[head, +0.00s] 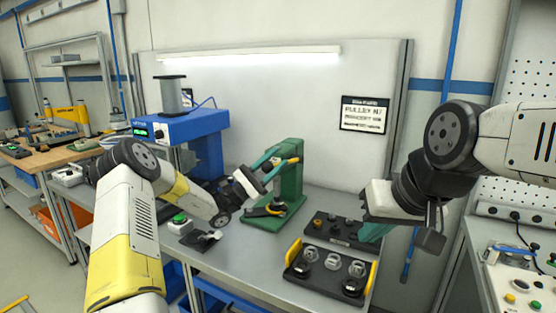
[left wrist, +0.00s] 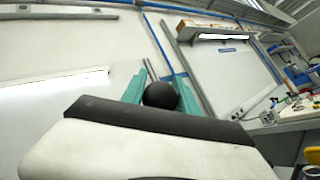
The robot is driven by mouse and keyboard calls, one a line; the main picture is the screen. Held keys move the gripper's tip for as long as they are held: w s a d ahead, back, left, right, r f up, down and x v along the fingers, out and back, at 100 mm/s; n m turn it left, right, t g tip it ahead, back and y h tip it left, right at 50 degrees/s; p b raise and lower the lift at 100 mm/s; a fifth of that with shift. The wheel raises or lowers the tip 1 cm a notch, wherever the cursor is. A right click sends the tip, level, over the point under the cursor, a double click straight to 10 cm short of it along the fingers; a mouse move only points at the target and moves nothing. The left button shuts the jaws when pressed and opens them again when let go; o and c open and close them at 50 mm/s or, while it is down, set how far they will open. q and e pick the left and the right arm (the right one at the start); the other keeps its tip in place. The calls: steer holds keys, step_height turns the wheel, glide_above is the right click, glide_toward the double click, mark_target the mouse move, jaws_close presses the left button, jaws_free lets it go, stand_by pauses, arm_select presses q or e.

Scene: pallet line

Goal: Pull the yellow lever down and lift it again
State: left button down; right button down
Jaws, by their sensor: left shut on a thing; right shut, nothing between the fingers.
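The green press (head: 291,181) stands on the grey bench in the head view. Its yellow lever (head: 292,160) shows at the press's top and runs left into my left gripper. My left gripper (head: 270,165) is shut on the lever's end beside the top of the press. In the left wrist view the lever's round black knob (left wrist: 160,95) sits between the teal fingers of my left gripper (left wrist: 157,88). The fingers hide the knob in the head view. My right gripper (head: 372,233) is shut and empty, above the bench's right part.
A black tray with yellow handles (head: 327,274) and a dark tray (head: 335,229) lie right of the press. A blue machine (head: 207,145) stands to the left. A sign (head: 364,114) hangs behind.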

arm_select(q)
steer(key=shift+f, duration=0.45)
steer(key=c, duration=1.1)
jaws_free()
steer(key=shift+o, duration=0.8)
steer(key=shift+r, duration=0.15)
steer(key=v, duration=0.8)
